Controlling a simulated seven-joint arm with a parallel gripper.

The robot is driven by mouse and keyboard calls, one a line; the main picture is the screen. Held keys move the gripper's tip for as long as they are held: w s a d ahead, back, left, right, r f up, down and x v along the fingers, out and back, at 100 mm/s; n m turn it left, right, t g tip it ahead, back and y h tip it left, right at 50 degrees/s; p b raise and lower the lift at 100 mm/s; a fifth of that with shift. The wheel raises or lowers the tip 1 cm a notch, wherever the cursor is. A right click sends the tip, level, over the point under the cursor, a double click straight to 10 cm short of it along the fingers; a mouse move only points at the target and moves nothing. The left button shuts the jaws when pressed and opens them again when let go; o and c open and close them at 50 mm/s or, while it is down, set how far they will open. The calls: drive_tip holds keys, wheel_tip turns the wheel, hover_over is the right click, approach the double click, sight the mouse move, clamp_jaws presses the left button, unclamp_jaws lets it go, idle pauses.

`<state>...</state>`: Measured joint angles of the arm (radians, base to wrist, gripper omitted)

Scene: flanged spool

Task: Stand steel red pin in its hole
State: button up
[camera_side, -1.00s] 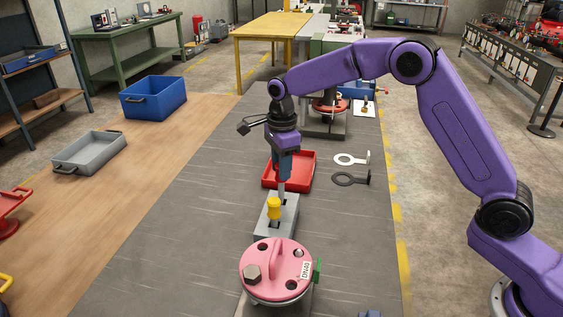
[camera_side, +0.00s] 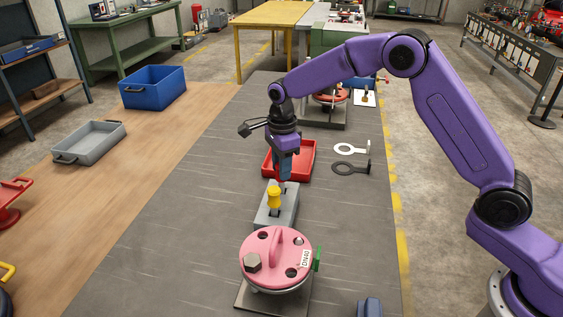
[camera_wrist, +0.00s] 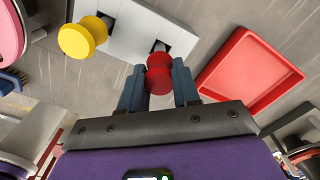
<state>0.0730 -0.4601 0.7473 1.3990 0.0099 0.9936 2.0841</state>
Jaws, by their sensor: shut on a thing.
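The red pin (camera_wrist: 159,74) has a waisted red head and a steel shank. My gripper (camera_wrist: 159,88) is shut on its head, with a finger on each side. In the wrist view the shank meets a dark opening in the grey block (camera_wrist: 128,32); how deep it reaches is hidden by the head. In the side view my gripper (camera_side: 283,180) is low over the far end of the grey block (camera_side: 264,219), pointing down. A yellow pin (camera_side: 274,198) stands in the block's nearer part and also shows in the wrist view (camera_wrist: 82,37).
A red tray (camera_side: 307,160) lies just behind the block. A pink flanged lid (camera_side: 280,250) with a hex bolt and holes stands in front. White (camera_side: 350,148) and black (camera_side: 350,168) ring-shaped pieces lie to the right. The mat left of the block is clear.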

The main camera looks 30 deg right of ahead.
drive_tip(key=shift+f, duration=0.35)
drive_tip(key=o, duration=1.1)
